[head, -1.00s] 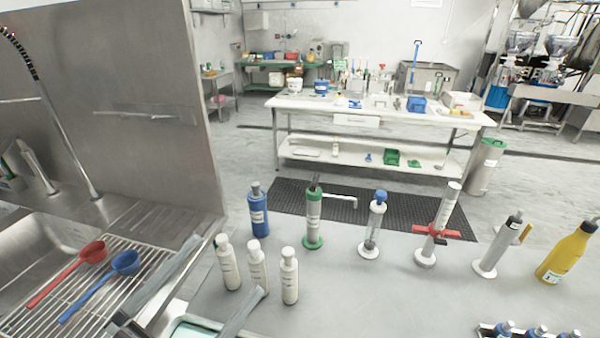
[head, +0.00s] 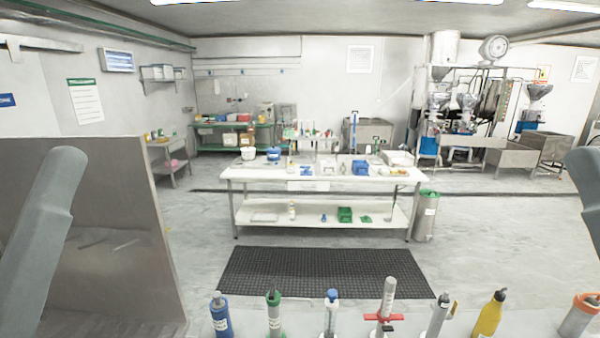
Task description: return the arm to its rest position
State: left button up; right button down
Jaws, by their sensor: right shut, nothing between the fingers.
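My right gripper (head: 587,195) shows as a grey shape cut off by the right edge of the head view. It is shut, with nothing held, and stands raised and apart from the bottles. A grey part of my left arm (head: 42,235) stands upright at the left edge. The left gripper itself is not in view.
Along the bottom edge stand a blue bottle (head: 220,316), a green-topped cylinder (head: 274,318), a blue-topped syringe (head: 331,315), a red-clamped cylinder (head: 386,305) and a yellow bottle (head: 488,316). A steel partition (head: 110,220) stands left. A white table (head: 320,175) is beyond the black mat (head: 322,272).

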pick_arm(q)
notch_tip(320, 180, up, 20)
jog(key=p, duration=1.5)
jog(key=shift+f+p, duration=0.2)
jog(key=shift+p, duration=0.1)
pick_arm(e)
notch_tip(320, 180, up, 20)
jog(key=shift+f, duration=0.2)
jog(key=shift+h, duration=0.3)
